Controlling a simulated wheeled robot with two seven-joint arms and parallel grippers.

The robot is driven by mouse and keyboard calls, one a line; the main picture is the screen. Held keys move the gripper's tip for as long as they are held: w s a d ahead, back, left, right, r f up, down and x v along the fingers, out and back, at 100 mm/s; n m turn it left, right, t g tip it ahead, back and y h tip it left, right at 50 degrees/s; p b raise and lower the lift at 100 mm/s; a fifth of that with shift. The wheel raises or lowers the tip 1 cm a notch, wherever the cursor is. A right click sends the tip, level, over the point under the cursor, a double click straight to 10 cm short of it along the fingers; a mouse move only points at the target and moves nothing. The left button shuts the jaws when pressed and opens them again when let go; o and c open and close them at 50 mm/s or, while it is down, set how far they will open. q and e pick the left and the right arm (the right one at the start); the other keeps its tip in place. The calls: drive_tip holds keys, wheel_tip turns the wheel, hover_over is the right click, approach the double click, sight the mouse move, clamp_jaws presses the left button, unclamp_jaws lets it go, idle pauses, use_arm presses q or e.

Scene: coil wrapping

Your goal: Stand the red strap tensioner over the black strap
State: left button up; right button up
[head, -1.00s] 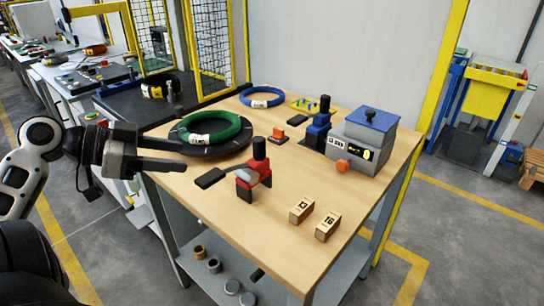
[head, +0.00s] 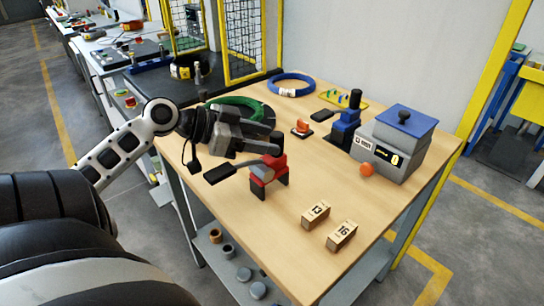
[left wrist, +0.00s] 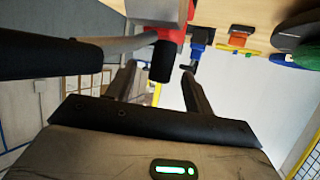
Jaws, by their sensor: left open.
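The red strap tensioner (head: 268,171) stands upright on the near half of the wooden table, its grey lever and black handle (head: 219,174) pointing left. My left gripper (head: 272,139) is open at the height of its black top knob. In the left wrist view the knob (left wrist: 161,62) shows between the two spread fingers (left wrist: 159,70), with a gap visible on each side. The gripper hides part of the tensioner's top and the green coil (head: 240,104) on its dark round stand. I cannot make out the black strap. My right gripper is not in view.
A blue tensioner (head: 345,125), a grey box with a blue lid (head: 395,143) and an orange ball (head: 366,170) stand to the right. Wooden blocks marked 13 (head: 316,213) and 16 (head: 342,234) lie in front. A blue coil (head: 292,84) lies at the back.

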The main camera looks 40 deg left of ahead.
sight(284, 153)
use_arm(q)
drive_tip(key=shift+p+x, duration=0.4)
drive_tip(key=shift+x, duration=2.25)
drive_tip(key=shift+a, duration=0.1)
clamp_jaws()
